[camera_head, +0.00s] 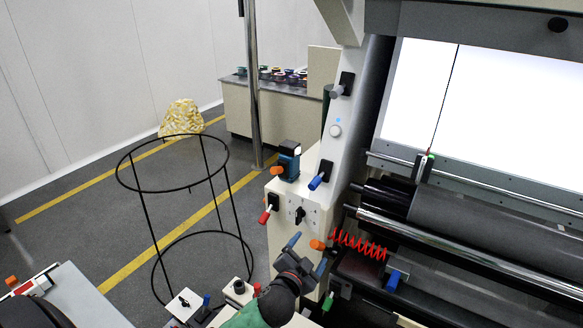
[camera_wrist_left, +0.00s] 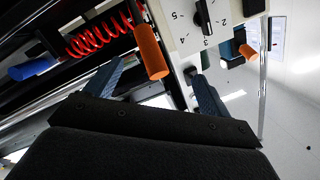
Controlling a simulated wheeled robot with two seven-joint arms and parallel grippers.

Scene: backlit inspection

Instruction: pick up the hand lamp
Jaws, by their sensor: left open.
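The hand lamp looks to be the dark teal, boxy device with a small bright white face (camera_head: 289,160), standing on the white control cabinet in the head view. In the left wrist view it seems to be the partly hidden blue body (camera_wrist_left: 239,40) at upper right. My left gripper (camera_head: 307,254) is open and empty, lower in the picture and apart from the lamp. Its two blue fingers (camera_wrist_left: 156,66) spread in the wrist view, with an orange handle (camera_wrist_left: 150,52) ahead between them. My right gripper is not in view.
The white cabinet (camera_head: 285,222) carries a rotary switch and coloured knobs. A red coiled cord (camera_head: 358,244) and rollers (camera_head: 450,225) lie to the right. A black wire hoop stand (camera_head: 147,225) stands left.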

